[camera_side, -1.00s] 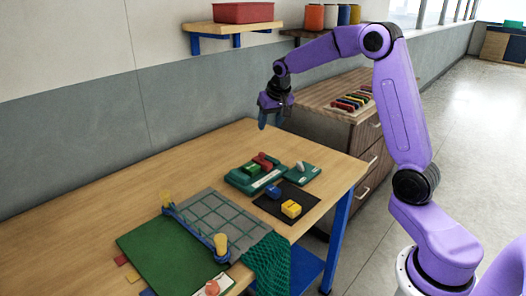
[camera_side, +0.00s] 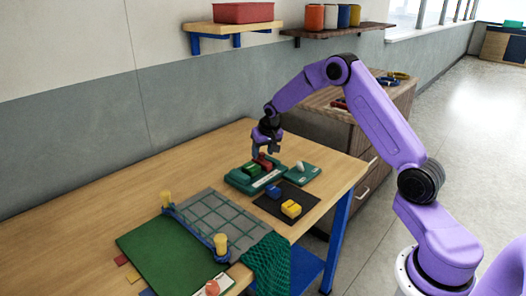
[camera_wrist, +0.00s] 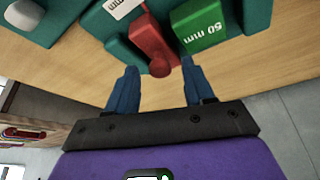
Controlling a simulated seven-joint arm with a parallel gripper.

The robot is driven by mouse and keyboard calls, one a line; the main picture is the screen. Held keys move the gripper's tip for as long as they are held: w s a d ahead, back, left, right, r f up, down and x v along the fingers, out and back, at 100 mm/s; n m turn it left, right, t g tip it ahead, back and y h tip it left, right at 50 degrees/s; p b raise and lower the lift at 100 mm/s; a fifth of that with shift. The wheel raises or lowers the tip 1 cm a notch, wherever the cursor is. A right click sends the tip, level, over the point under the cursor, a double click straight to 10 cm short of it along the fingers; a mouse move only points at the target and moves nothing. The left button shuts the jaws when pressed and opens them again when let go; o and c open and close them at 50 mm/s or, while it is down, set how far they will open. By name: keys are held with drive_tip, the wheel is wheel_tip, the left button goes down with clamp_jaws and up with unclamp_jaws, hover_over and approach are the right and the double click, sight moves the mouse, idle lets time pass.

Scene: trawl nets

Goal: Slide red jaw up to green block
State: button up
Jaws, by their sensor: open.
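The red jaw (camera_wrist: 147,40) sits on a teal base (camera_side: 240,182), with a rounded knob at its near end in the wrist view. The green block (camera_wrist: 199,25), marked "50 mm", lies beside it on the right in the wrist view. A gap shows between them there. In the side view the red jaw (camera_side: 263,161) is just behind and right of the green block (camera_side: 250,168). My gripper (camera_wrist: 156,75) is open, with its blue fingers either side of the red jaw's knob in the wrist view. I cannot tell whether they touch it.
A small teal plate (camera_side: 303,174) with a pale knob stands right of the base. A dark mat (camera_side: 272,207) with a blue block (camera_side: 273,191) and a yellow block (camera_side: 291,209) lies in front. Bare table (camera_side: 110,208) lies to the left.

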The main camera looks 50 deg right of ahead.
clamp_jaws()
drive_tip(key=shift+a, duration=1.75)
unclamp_jaws()
drive_tip(key=v, duration=1.7)
drive_tip(key=shift+s, duration=0.15)
drive_tip(key=shift+r, duration=0.1)
